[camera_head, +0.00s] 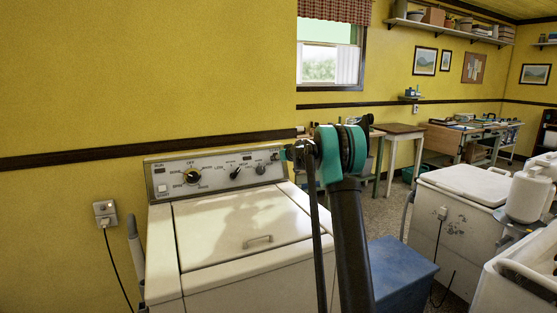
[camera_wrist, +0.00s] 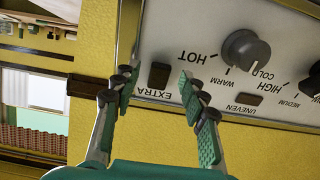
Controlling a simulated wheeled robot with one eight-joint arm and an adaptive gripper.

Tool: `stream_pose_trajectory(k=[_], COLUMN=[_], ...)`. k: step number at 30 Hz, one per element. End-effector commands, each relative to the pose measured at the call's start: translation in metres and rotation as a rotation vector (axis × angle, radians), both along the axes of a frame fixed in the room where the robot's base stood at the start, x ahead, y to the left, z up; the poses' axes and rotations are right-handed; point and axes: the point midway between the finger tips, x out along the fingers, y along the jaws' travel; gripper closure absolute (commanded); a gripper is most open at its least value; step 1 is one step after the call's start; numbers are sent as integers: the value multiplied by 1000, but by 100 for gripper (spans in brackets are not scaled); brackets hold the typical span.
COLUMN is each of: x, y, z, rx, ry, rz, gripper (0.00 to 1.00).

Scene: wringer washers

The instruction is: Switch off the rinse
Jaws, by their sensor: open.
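The cream washer (camera_head: 240,225) stands against the yellow wall, with a grey control panel (camera_head: 215,172) at its back. In the wrist view the panel (camera_wrist: 215,75) appears upside down. A small dark switch (camera_wrist: 159,75) sits near the panel's end, with the word EXTRA beside it; I cannot read the word rinse or tell the switch's position. My gripper (camera_wrist: 156,80) is open and empty, its fingertips on either side of the switch in the picture. I cannot tell whether they touch the panel. In the head view my gripper (camera_head: 285,154) is at the panel's right end, partly hidden by my arm.
A grey temperature knob (camera_wrist: 245,50) and a small dark indicator marked UNEVEN (camera_wrist: 250,99) are close to the switch. More dials (camera_head: 193,175) are further left on the panel. A blue box (camera_head: 400,270) and another white washer (camera_head: 455,215) stand to the right.

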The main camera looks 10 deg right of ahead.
Motion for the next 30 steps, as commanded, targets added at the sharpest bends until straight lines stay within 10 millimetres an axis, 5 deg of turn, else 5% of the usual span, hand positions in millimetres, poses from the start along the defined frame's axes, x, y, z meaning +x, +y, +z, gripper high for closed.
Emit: stream_pose_trajectory(k=[12,22,30], x=[6,6,6], y=[2,2,3], z=[-3,-3,-5], rx=[-1,0,10], ry=[0,0,-27], rz=[0,0,3], gripper=[57,98,100])
